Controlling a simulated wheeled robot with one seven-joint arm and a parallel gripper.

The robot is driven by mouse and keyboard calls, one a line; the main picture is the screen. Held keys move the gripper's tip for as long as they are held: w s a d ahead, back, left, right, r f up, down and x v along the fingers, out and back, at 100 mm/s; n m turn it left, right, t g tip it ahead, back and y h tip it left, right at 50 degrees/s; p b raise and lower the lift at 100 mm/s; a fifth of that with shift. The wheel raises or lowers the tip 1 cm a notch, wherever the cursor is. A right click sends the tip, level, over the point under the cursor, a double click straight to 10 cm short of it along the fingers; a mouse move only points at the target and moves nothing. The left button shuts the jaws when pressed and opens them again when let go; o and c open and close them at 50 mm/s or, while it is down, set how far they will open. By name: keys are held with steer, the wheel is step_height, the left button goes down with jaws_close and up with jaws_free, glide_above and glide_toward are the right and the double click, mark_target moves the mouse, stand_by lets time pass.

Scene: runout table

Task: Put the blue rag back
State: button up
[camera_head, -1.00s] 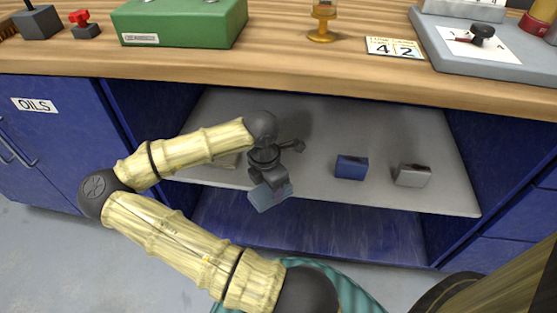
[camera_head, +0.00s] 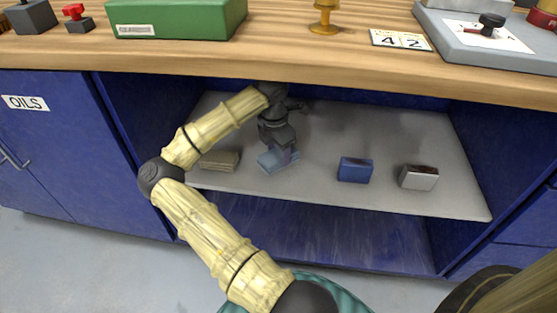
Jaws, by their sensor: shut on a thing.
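The blue rag (camera_head: 277,161) is a light grey-blue folded block. My gripper (camera_head: 282,150) is shut on it, inside the open bay of the bench, over the left-middle part of the grey shelf (camera_head: 330,195). I cannot tell whether the rag touches the shelf or is just above it. My gripper's fingers partly hide the rag.
A silver-grey box (camera_head: 418,178) stands at the shelf's right. The wooden bench top (camera_head: 260,62) overhangs the bay. A green case (camera_head: 178,17), a brass stand (camera_head: 325,20) and a number card (camera_head: 400,40) are on top. Shelf behind the boxes is clear.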

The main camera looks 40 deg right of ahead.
mark_target(277, 154)
steer(key=shift+f+b, duration=1.4)
steer(key=shift+f, duration=0.35)
steer(key=shift+f, duration=0.1)
steer(key=o, duration=1)
steer(key=shift+c, duration=0.2)
steer(key=shift+a+r+p, duration=0.15)
steer(key=shift+r+p, duration=0.95)
steer(key=shift+r, duration=0.85)
steer(key=shift+a+r+p, duration=0.15)
steer(key=shift+r+p, duration=0.95)
steer(key=shift+r, duration=0.8)
